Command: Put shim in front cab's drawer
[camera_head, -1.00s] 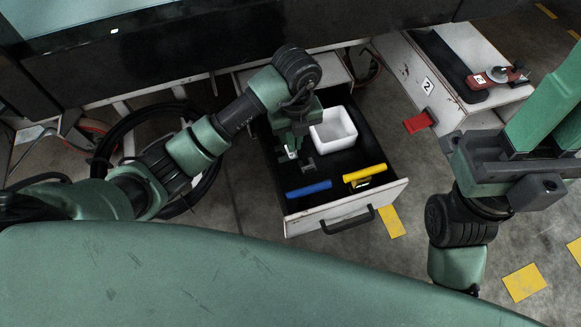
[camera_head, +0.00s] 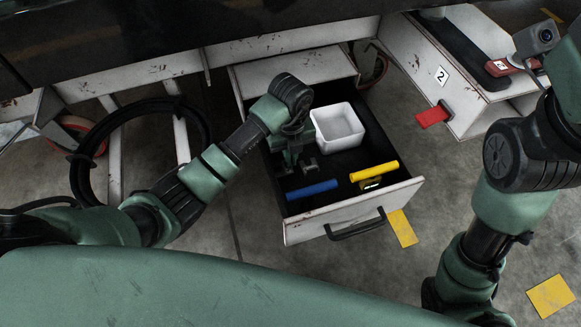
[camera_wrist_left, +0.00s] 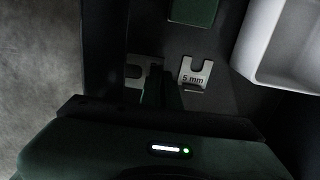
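The front cab's drawer (camera_head: 346,211) is pulled open. My left gripper (camera_head: 298,166) is down inside its left part, pointing at the floor. In the left wrist view a grey slotted shim (camera_wrist_left: 195,73) marked "5 mm" lies right of the dark fingers (camera_wrist_left: 160,88). A second grey slotted piece (camera_wrist_left: 138,72) shows left of them, partly hidden. Small grey pieces (camera_head: 310,164) also show beside the gripper in the head view. The fingers are too dark to tell whether they are open or hold anything.
The drawer also holds a white bin (camera_head: 338,127), a blue bar (camera_head: 311,190) and a yellow bar (camera_head: 374,171). A green piece (camera_wrist_left: 194,11) lies near the shims. A white unit marked 2 (camera_head: 441,75) with a red tab (camera_head: 433,116) stands to the right.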

